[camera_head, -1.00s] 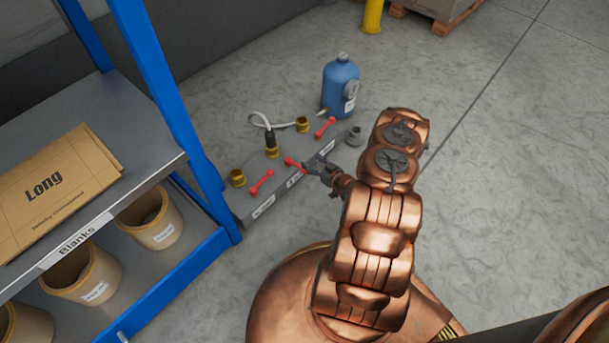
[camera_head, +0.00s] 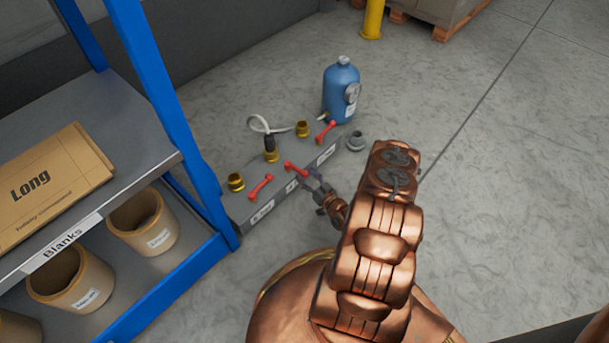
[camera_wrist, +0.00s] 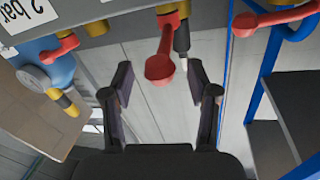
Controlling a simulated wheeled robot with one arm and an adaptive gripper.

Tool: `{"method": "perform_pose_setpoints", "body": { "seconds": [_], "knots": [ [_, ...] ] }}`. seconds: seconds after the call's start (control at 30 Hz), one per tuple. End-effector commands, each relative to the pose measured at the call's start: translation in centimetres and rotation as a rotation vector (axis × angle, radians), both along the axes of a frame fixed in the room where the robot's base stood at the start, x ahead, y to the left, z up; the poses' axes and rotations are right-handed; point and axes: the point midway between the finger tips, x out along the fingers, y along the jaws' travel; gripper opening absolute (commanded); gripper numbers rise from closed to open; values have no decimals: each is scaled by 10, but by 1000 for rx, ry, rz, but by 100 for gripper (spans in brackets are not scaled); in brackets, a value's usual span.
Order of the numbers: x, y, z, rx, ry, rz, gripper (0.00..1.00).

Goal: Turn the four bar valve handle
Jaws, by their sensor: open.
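A grey valve block (camera_head: 238,207) on the floor carries three red handles, with a white label on its front below each. The middle red handle (camera_head: 296,169) is the one nearest my gripper (camera_head: 314,183); the label (camera_head: 291,186) below it is small and partly cut off by my gripper. In the wrist view this handle (camera_wrist: 160,68) hangs between and beyond my two open, empty fingers (camera_wrist: 161,88), touching neither as far as I can tell. The right handle (camera_head: 326,131) appears at left in the wrist view, near a "2 bar" label (camera_wrist: 28,8). The left handle (camera_head: 260,187) lies slanted.
A blue bottle (camera_head: 341,90) with a gauge stands behind the block's right end. A blue-framed shelf (camera_head: 165,100) with cardboard blanks and pots is close on the left.

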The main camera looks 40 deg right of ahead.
Motion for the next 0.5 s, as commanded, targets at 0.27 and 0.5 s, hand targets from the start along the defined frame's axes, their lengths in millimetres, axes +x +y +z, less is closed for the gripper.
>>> {"method": "perform_pose_setpoints", "body": {
  "seconds": [0.27,0.5],
  "knots": [
    [17,1,-1,1,1,-1,59],
    [18,1,-1,1,1,-1,59]
  ]
}}
